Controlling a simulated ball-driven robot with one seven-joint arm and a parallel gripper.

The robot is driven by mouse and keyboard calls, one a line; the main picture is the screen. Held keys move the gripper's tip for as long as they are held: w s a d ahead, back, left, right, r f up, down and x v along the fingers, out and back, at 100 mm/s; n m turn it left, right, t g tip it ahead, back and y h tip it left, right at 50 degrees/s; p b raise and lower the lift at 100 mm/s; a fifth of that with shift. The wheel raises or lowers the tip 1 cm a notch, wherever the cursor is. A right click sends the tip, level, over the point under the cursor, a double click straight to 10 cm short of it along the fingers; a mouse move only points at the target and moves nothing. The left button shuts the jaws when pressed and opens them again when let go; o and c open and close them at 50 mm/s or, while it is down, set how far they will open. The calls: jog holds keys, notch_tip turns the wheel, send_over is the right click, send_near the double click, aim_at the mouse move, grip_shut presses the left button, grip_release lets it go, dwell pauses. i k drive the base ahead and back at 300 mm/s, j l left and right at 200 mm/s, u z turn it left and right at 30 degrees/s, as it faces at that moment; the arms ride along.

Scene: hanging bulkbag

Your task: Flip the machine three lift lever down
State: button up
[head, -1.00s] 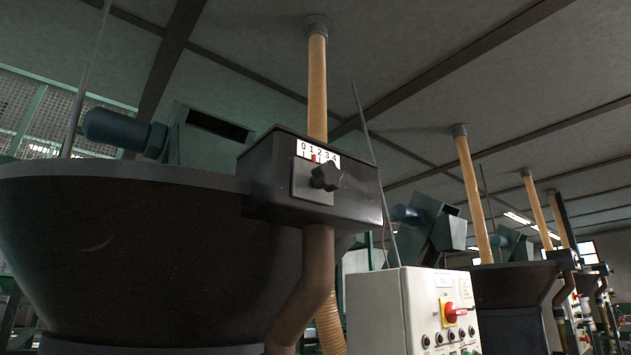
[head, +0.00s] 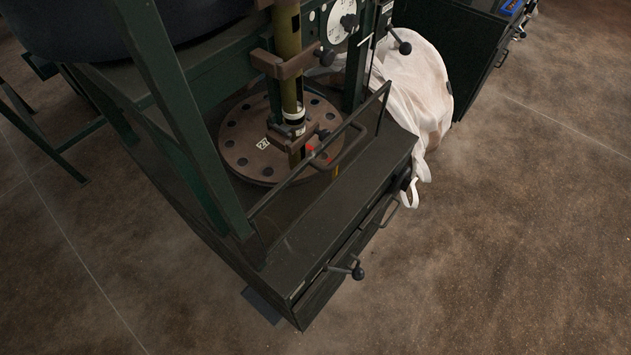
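A dark green machine fills the middle of the head view. Its base box (head: 330,235) has a black ball-ended lever (head: 357,271) on its front, low down. Another ball-ended lever (head: 402,45) sticks out beside the upright column near the white bag. Which of these is the lift lever, and this machine's number, I cannot tell. A round brown plate (head: 240,125) with holes lies on the base, with an olive post (head: 289,80) standing over it. My gripper is not in view.
A bulging white bag (head: 420,80) hangs or rests at the machine's right side. A second dark cabinet (head: 460,50) stands behind at upper right. A frame leg (head: 180,110) and a bent handle (head: 345,150) stick up. Brown floor (head: 490,240) is clear to the right and front.

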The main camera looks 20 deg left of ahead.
aim_at(358, 273)
jog(key=u, duration=0.45)
jog(key=i+l+u, duration=0.1)
jog(key=l+u, duration=0.3)
jog(key=l, duration=0.35)
jog(key=l+u, duration=0.35)
jog(key=l, duration=0.35)
